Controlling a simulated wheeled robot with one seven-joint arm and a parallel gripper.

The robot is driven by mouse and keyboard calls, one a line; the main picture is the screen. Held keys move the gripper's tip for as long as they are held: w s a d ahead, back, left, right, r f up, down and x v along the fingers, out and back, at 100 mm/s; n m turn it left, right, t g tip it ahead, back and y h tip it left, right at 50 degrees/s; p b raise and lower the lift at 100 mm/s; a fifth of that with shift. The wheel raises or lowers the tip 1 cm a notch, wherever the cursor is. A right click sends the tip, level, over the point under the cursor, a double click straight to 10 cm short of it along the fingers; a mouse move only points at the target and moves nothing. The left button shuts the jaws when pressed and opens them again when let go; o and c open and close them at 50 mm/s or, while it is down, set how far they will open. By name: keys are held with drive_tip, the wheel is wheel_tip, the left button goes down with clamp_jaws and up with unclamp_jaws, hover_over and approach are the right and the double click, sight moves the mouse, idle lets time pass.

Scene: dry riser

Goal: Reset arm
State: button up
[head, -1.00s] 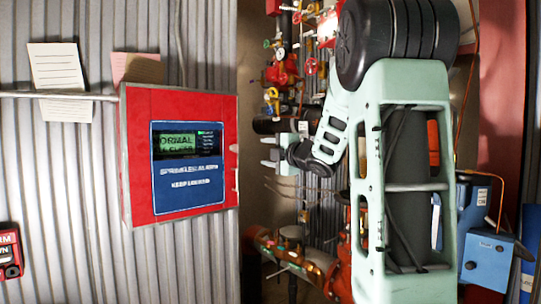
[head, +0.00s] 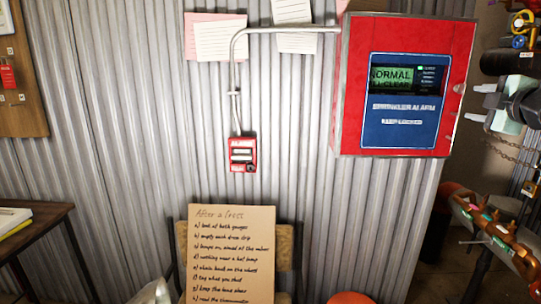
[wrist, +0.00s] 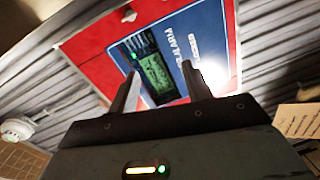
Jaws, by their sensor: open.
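My gripper (head: 481,103) shows at the right edge of the head view, its two pale fingers apart and pointing left, just right of the red alarm box (head: 350,85). In the wrist view my gripper (wrist: 158,42) is open with nothing between the fingers. The box's blue face (wrist: 190,30) and green-lit screen (wrist: 155,72) lie beyond the fingertips, apart from them as far as I can tell. Most of my arm is out of the head view.
A red call point (head: 242,153) is on the corrugated wall. A handwritten board (head: 233,255) rests on a chair. A dark table (head: 45,225) stands at left. Orange-brown pipework (head: 495,235) and a dark pipe (head: 508,62) are at right. A white round detector (wrist: 17,130) shows in the wrist view.

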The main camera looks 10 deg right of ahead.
drive_tip(key=a+f+m+g+y+p, duration=0.25)
drive_tip(key=a+f, duration=0.25)
drive_tip(key=a, duration=0.9)
drive_tip(key=a+f+m+g+y+p, duration=0.2)
drive_tip(key=a+f+g, duration=0.25)
drive_tip(key=a, duration=1.05)
drive_tip(key=s+a+f+g+p, duration=0.1)
drive_tip(key=s+a+f+g, duration=0.1)
drive_tip(key=s+a, duration=0.3)
drive_tip(key=s+a+f+g+p, duration=0.2)
drive_tip(key=s+a+g, duration=0.2)
drive_tip(key=s, duration=0.9)
drive_tip(key=s+a+f+m+g+p, duration=0.1)
drive_tip(key=s+a+f+g, duration=0.1)
drive_tip(key=s+a, duration=0.5)
drive_tip(key=shift+s+g+p, duration=0.35)
drive_tip(key=shift+s+g, duration=0.35)
drive_tip(key=shift+s, duration=0.5)
drive_tip(key=shift+a, duration=0.1)
